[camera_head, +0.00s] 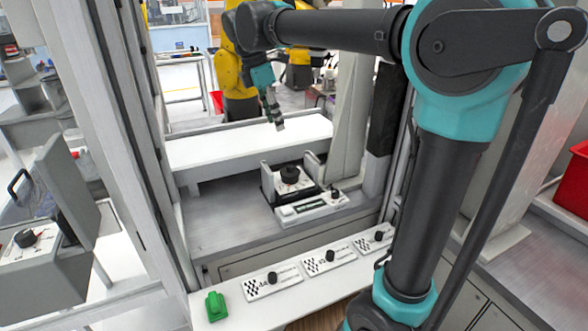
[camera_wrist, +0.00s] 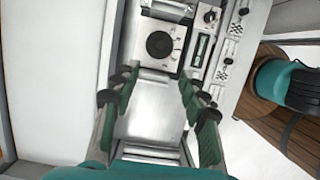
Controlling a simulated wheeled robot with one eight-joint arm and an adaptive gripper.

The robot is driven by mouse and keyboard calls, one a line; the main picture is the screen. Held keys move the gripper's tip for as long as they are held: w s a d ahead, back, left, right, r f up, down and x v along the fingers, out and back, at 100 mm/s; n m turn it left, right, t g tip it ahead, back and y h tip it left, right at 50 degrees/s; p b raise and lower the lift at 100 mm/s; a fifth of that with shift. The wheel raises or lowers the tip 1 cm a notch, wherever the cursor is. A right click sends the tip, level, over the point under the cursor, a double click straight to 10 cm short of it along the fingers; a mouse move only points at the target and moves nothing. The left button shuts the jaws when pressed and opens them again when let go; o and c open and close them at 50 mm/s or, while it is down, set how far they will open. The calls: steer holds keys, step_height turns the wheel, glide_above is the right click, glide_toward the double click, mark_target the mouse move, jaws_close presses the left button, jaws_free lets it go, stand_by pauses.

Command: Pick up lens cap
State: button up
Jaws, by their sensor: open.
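I cannot single out a lens cap for certain. The likeliest match is a round black disc-like piece (camera_head: 289,174) on a pale plate in a small grey fixture; it may be a knob. In the wrist view this black piece (camera_wrist: 159,45) lies just beyond the fingertips, roughly centred between them. My gripper (camera_head: 276,121) hangs fingers down above and behind the fixture in the head view. In the wrist view my gripper (camera_wrist: 158,77) has its two green-padded fingers apart, with nothing between them. They look apart from the black piece.
A panel with a small display (camera_head: 310,207) and a knob sits in front of the fixture. Labelled plates with black knobs (camera_head: 330,256) and a green block (camera_head: 215,306) line the front ledge. A white raised shelf (camera_head: 245,143) lies behind. Frame posts (camera_head: 143,150) stand left.

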mark_target(290, 166)
steer(key=x, duration=1.6)
steer(key=shift+s+f, duration=0.1)
steer(key=shift+f, duration=0.1)
jaws_close()
